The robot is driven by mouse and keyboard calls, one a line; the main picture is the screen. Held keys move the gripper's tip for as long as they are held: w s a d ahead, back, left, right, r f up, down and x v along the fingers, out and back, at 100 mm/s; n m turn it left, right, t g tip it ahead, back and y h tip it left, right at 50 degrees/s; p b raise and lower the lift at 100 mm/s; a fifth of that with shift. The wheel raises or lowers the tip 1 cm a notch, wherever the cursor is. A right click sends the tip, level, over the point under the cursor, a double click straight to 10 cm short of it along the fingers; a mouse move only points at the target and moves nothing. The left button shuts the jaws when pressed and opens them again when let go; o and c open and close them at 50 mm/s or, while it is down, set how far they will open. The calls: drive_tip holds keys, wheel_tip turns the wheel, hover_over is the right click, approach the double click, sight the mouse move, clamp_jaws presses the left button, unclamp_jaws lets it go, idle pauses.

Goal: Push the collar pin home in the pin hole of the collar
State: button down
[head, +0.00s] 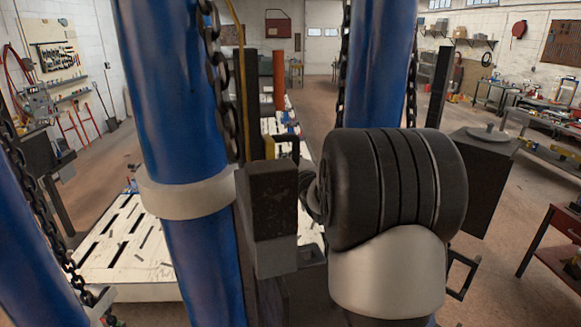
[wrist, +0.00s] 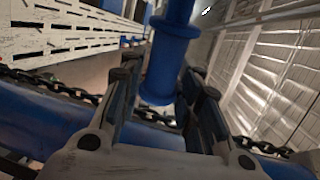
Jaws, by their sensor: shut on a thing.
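My gripper (wrist: 160,85) shows in the wrist view, its two dark fingers on either side of a blue round piece with a flange, which I take to be the collar pin (wrist: 160,75). The jaws are shut on it. Its rounded near end lies between the fingers and the rest runs away toward the top edge. The pin hole is not visible, so I cannot tell how the pin sits to it. In the head view a pale ring, perhaps the collar (head: 185,195), goes around a blue post (head: 165,100). I cannot make out my gripper there.
A second blue post (head: 377,60) stands to the right, and chains (head: 215,70) hang beside the posts. A white slotted bench (head: 125,245) lies behind at the left. A dark cabinet (head: 475,180) stands at the right. Chains also cross the wrist view (wrist: 60,90).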

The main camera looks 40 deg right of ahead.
drive_tip(key=shift+w+a, duration=0.1)
drive_tip(key=shift+a, duration=0.15)
drive_tip(key=shift+w+a, duration=0.1)
drive_tip(key=shift+a, duration=0.2)
drive_tip(key=shift+w+a+b, duration=0.1)
drive_tip(key=shift+b, duration=0.25)
drive_tip(key=c, duration=1.1)
unclamp_jaws()
drive_tip(key=shift+s+a+f, duration=0.1)
drive_tip(key=shift+s, duration=0.1)
